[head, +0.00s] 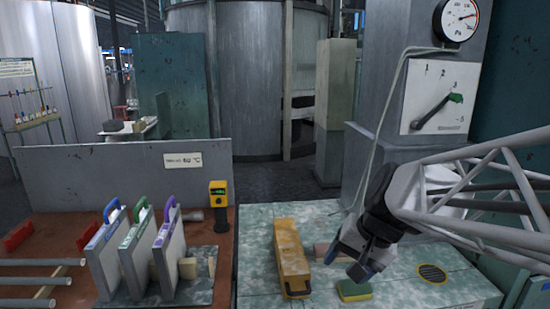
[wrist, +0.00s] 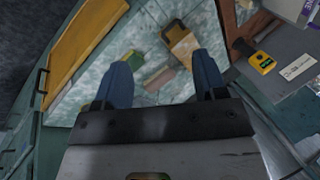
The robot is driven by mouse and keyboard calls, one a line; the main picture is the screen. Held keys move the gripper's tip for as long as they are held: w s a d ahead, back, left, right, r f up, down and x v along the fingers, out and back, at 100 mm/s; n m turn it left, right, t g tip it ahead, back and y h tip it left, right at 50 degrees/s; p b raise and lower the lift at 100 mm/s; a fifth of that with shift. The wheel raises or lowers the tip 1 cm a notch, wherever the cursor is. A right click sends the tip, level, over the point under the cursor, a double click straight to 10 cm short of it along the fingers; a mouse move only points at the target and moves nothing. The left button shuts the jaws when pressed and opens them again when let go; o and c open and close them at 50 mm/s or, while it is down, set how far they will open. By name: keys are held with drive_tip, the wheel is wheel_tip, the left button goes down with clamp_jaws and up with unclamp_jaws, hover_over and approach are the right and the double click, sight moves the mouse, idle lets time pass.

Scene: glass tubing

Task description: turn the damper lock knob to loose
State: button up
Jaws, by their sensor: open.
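The damper panel (head: 432,112) is a white plate marked 1, 2, 3 on the grey column at the right of the head view. A dark lever (head: 432,112) slants across it, with a green piece (head: 455,98) at its upper end near the 3. A small black part sits at the lever's lower end; I cannot tell which part is the lock knob or how it is set. My gripper (head: 352,262) is open and empty, low over the green bench and well below and left of the panel. The wrist view shows its two blue fingers apart (wrist: 162,68); the panel is not seen there.
A yellow case (head: 290,255), a sponge (head: 354,290) and a pinkish block (wrist: 160,80) lie on the mottled green bench (head: 257,240). A round gauge (head: 459,20) sits above the panel. A pale hose (head: 385,130) hangs at its left. Upright framed plates (head: 165,255) stand left.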

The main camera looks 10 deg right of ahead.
drive_tip(key=w+d+r+m+t+y, duration=0.15)
drive_tip(key=w+d+m+t, duration=0.3)
drive_tip(key=w+d, duration=0.6)
drive_tip(key=w+d+r+m+t+y, duration=0.1)
drive_tip(key=w+d+m+t+y, duration=0.3)
drive_tip(key=w+d, duration=0.7)
drive_tip(key=w+d+f+m+t+h, duration=0.1)
drive_tip(key=w+d+m+t+h, duration=0.1)
drive_tip(key=d, duration=0.9)
drive_tip(key=w+d+f+m+t+h, duration=0.1)
drive_tip(key=d+m+h, duration=0.3)
drive_tip(key=d, duration=0.7)
drive_tip(key=w+d+f+m+t+h, duration=0.1)
drive_tip(key=w+d+m+t+h, duration=0.2)
drive_tip(key=d+m, duration=0.3)
drive_tip(key=d, duration=0.5)
drive_tip(key=shift+w+d+m+t, duration=0.35)
drive_tip(key=shift+d, duration=0.05)
drive_tip(key=shift+w+f, duration=0.1)
drive_tip(key=shift+w, duration=0.05)
drive_tip(key=shift+w, duration=3.75)
drive_tip(key=shift+c, duration=0.4)
